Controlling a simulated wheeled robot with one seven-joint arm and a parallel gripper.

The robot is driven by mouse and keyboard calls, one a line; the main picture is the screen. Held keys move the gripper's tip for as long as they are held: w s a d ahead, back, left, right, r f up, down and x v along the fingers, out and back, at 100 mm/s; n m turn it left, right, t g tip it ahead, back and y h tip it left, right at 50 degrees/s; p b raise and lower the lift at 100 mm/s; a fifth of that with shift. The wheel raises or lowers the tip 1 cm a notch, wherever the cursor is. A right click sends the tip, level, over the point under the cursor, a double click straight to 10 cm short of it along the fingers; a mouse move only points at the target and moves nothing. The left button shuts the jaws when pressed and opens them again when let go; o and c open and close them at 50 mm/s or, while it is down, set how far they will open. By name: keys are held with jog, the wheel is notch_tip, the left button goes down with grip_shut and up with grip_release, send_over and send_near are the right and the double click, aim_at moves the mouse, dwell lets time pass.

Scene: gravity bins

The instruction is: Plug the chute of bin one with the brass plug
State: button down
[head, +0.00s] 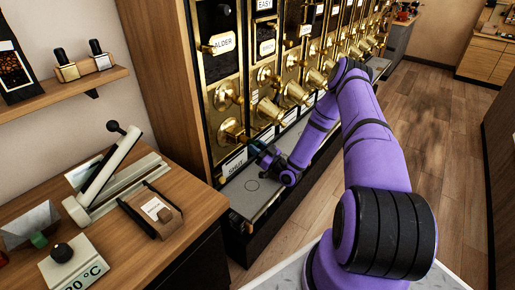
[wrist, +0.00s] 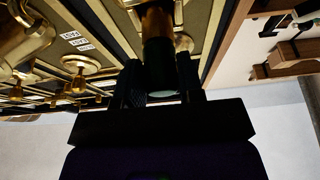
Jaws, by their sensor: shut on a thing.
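My gripper (head: 263,155) is low in front of the nearest bins, just right of and below the brass chute (head: 231,132) of the nearest bin, whose plate reads ALDER. In the wrist view my gripper (wrist: 160,90) is shut on a dark green, round piece (wrist: 158,62), which I take for the brass plug's grip. A brass part (wrist: 157,20) lies directly beyond it in line; I cannot tell whether it is the plug's own body or a chute. Whether the plug sits in a chute is hidden.
A row of bins with brass chutes (head: 294,93) runs away to the back right. A grey ledge (head: 250,190) lies below them. The floor at right is clear.

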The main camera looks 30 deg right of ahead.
jog(key=shift+w+a, duration=0.35)
jog(key=shift+w, duration=0.6)
jog(key=shift+w+a, duration=0.3)
jog(key=shift+w, duration=0.6)
jog(key=c, duration=0.7)
grip_release()
jog(key=shift+o, duration=0.2)
jog(key=v, duration=1)
jog(key=shift+s+f, duration=0.15)
jog(key=shift+s, duration=0.25)
jog(key=shift+d, duration=0.1)
